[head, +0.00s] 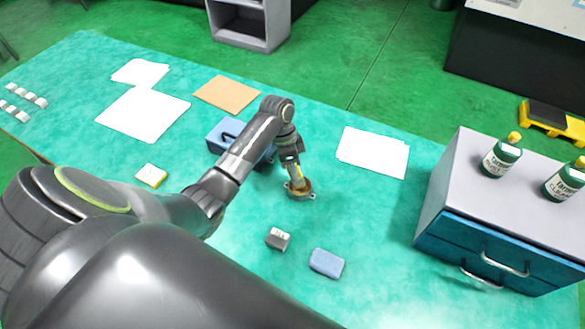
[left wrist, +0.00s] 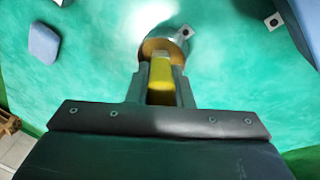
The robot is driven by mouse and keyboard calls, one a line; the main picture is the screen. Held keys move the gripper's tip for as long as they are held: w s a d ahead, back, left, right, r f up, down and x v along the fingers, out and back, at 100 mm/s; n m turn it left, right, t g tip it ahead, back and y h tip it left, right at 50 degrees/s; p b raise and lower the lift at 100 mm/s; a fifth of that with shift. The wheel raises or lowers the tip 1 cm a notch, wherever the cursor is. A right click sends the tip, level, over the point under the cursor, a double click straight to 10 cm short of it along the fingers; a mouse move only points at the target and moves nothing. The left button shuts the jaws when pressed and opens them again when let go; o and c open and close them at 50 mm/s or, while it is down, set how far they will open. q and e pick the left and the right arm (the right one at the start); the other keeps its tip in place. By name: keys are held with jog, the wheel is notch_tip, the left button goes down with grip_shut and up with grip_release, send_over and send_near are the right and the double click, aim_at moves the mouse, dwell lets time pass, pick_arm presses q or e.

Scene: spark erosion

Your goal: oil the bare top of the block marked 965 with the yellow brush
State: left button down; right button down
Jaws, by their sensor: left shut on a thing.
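My left gripper (head: 291,160) points down and is shut on the yellow brush (left wrist: 160,78). The brush's lower end is at a small round metal cup (head: 299,193) with a brownish inside, which also shows in the left wrist view (left wrist: 150,46). Whether the bristles touch the cup's contents is hidden. A small dark grey block with a pale top (head: 278,238) lies on the table in front of the cup. Its marking is too small to read, so I cannot tell whether it is 965. My right gripper is not in view.
A blue-grey block (head: 327,263) lies right of the grey block. A yellow-and-white block (head: 151,175) lies left. A blue box (head: 226,134) stands behind my left arm. A drawer cabinet (head: 432,207) with green bottles (head: 500,158) stands right. Papers (head: 374,152) lie farther back.

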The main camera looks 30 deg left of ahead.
pick_arm(q)
jog(key=shift+f, duration=0.5)
dwell(0.8)
jog(key=shift+s+f, duration=0.1)
dwell(1.8)
notch_tip(320, 180, up, 7)
jog(key=p, duration=0.8)
dwell(0.6)
